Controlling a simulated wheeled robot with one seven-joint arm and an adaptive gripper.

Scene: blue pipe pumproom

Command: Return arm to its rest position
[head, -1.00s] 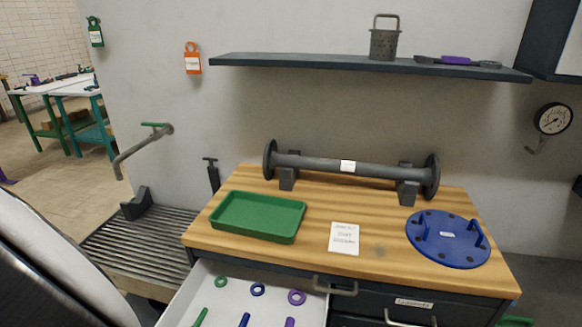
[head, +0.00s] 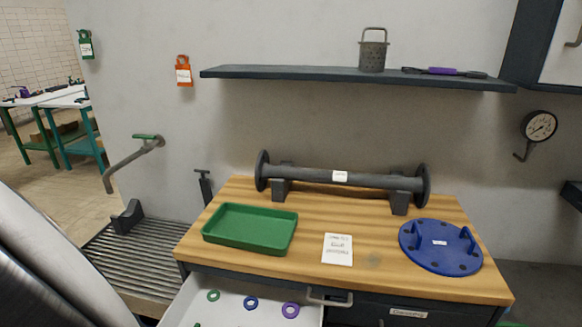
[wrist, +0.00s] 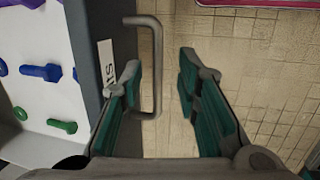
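My gripper (wrist: 160,62) shows in the wrist view with its two teal-lined fingers spread apart, and nothing is gripped. A grey drawer handle (wrist: 156,100) shows between and beyond the fingers, close to the left one; I cannot tell the exact distance. The dark drawer front (wrist: 88,40) with a white label is left of it. The head view does not show my gripper; only a grey part of my arm fills its lower left corner.
The open white drawer (head: 184,312) holds coloured rings and bolts. The wooden worktop (head: 300,262) carries a green tray (head: 250,229), a card (head: 337,249), a flanged pipe (head: 370,181) and a blue disc (head: 438,258). Above is a shelf (head: 300,73). A slatted bench (head: 135,255) stands left.

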